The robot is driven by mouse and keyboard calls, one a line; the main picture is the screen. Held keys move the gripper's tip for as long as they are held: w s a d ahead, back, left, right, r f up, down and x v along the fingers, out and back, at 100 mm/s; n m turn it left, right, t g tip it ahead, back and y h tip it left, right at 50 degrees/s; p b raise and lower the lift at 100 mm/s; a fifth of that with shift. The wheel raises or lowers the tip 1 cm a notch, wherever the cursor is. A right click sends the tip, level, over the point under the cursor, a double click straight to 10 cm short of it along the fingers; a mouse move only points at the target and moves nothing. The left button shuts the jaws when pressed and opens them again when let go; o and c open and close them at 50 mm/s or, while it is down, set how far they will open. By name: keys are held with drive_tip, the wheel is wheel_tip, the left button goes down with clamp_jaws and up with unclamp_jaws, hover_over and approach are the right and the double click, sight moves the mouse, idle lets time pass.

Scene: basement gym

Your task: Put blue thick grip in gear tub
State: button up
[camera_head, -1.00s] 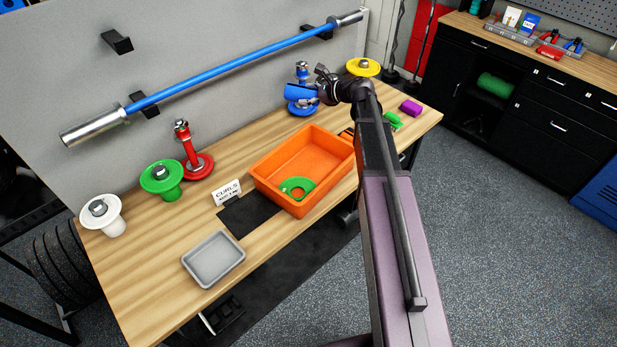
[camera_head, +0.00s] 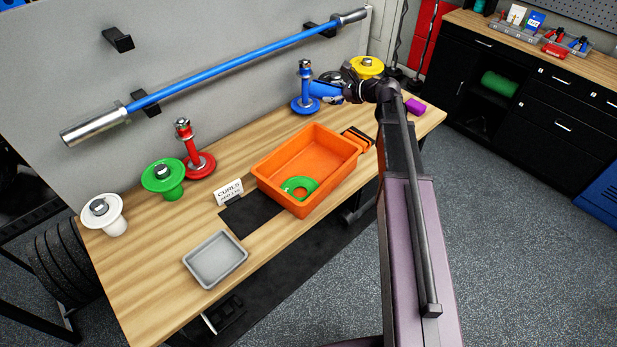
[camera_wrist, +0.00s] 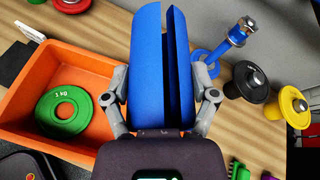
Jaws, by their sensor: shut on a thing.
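The blue thick grip (camera_wrist: 146,70), a split blue cylinder, is held between the fingers of my gripper (camera_wrist: 163,98) in the wrist view. In the head view the blue thick grip (camera_head: 325,91) shows beside the blue peg stand, with my gripper (camera_head: 346,92) at its right end, above the back right of the bench. The orange gear tub (camera_head: 333,179) stands on the bench to the lower left of my gripper. In the wrist view the tub (camera_wrist: 84,57) is left of the grip. A green 1 kg plate (camera_wrist: 64,112) lies inside it.
A blue peg stand (camera_head: 305,104) and a yellow-topped spool (camera_head: 366,67) stand near my gripper. A purple grip (camera_head: 415,106) lies at the bench's right end. A grey tray (camera_head: 215,260), a sign (camera_head: 229,191), and red, green and white stands are further left.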

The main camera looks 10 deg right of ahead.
drive_tip(key=s+f+n+g+b, duration=0.1)
drive_tip(key=s+f+b, duration=1.3)
drive_tip(key=s, duration=0.2)
drive_tip(key=shift+d+f+y, duration=0.15)
drive_tip(key=shift+y, duration=0.25)
drive_tip(key=w+f+b, duration=0.1)
drive_tip(key=w, duration=1.3)
drive_tip(key=shift+w+d+f, duration=0.2)
drive_tip(key=shift+w+d, duration=0.1)
drive_tip(key=shift+d, duration=0.1)
drive_tip(key=shift+w+f+b, duration=0.35)
drive_tip(key=shift+f+b, duration=0.55)
drive_tip(key=shift+b, duration=0.1)
drive_tip(key=shift+w+f+b, duration=0.3)
drive_tip(key=shift+f+b, duration=0.6)
drive_tip(key=shift+b, duration=0.05)
drive_tip(key=shift+f+b, duration=0.35)
